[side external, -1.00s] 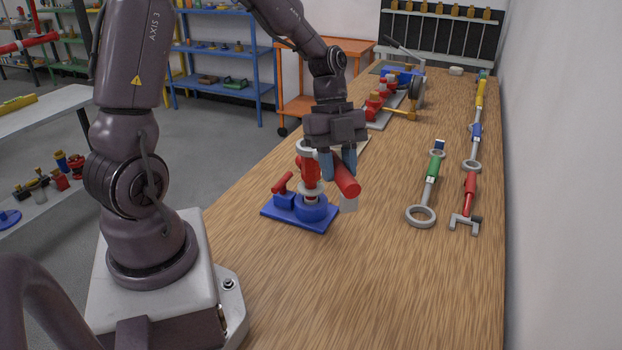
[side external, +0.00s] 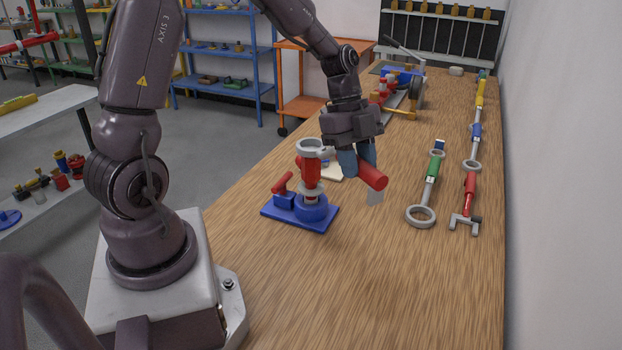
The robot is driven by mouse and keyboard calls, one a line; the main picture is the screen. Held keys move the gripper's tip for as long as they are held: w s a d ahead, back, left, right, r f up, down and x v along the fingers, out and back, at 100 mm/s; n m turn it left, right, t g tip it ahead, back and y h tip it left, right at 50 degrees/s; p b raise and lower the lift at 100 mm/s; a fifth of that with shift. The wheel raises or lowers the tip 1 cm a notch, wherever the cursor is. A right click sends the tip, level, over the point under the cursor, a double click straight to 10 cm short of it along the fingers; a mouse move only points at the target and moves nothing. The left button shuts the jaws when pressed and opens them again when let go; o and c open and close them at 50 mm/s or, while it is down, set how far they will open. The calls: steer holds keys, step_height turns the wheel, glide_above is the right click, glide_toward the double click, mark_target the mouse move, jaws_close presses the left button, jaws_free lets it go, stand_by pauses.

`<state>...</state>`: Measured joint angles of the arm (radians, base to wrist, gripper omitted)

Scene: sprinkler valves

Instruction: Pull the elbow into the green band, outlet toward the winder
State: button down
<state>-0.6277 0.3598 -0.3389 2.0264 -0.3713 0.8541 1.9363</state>
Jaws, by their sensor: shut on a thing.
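The red elbow assembly (side external: 311,173) stands upright in a blue fixture (side external: 284,212) on the bench, with a grey ring (side external: 310,147) around its top. A short red part shows at the assembly's left side. My gripper (side external: 361,170) is to its right, shut on a thick red cylinder (side external: 371,174) that slants down to the right. A pale grey piece hangs below the cylinder. Whether the cylinder joins the grey ring is hidden behind the fingers. A blue winder (side external: 404,77) with a wheel stands farther back. I cannot make out a green band.
Several ring-ended tools lie along the right, including a green-handled one (side external: 433,168) and a red-handled one (side external: 470,188). A pale card (side external: 333,172) lies behind the fixture. Red fittings (side external: 383,93) stand near the winder. The front bench is clear.

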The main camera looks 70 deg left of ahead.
steer(key=shift+f, duration=0.1)
steer(key=shift+f, duration=1.05)
steer(key=s+a+m+g, duration=0.2)
steer(key=s+m+g, duration=0.1)
steer(key=s+m, duration=0.6)
steer(key=shift+s+a+m+g+y, duration=0.3)
steer(key=shift+s+a+y, duration=0.1)
steer(key=shift+s, duration=1.2)
steer(key=shift+r, duration=0.1)
